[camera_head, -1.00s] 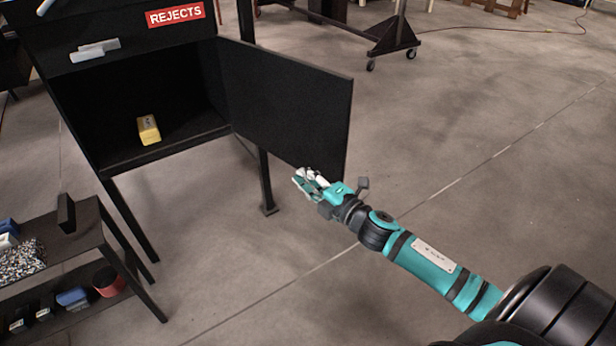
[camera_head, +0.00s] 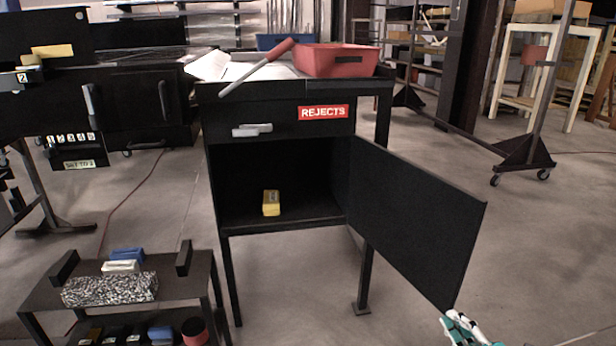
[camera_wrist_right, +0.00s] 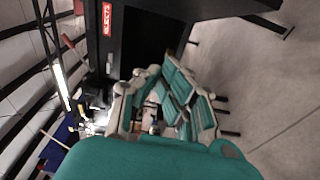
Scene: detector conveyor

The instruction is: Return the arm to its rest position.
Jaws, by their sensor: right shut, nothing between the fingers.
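My right gripper (camera_head: 462,328) shows at the bottom right edge of the head view, beyond the lower corner of the open cabinet door. Its teal and white fingers are shut with nothing between them; most of the arm is out of frame. The fingers also show in the right wrist view (camera_wrist_right: 165,110). The black rejects cabinet (camera_head: 215,180) stands in the middle of the head view with its door (camera_head: 415,215) swung open to the right. A yellow block (camera_head: 271,203) sits inside on the cabinet floor. My left gripper is not in view.
A red bin (camera_head: 340,60) and a red-handled tool (camera_head: 255,67) lie on the cabinet top. A low black cart (camera_head: 205,275) with several small items stands at the lower left. A wheeled frame (camera_head: 525,150) stands at the back right. The floor right of the door is clear.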

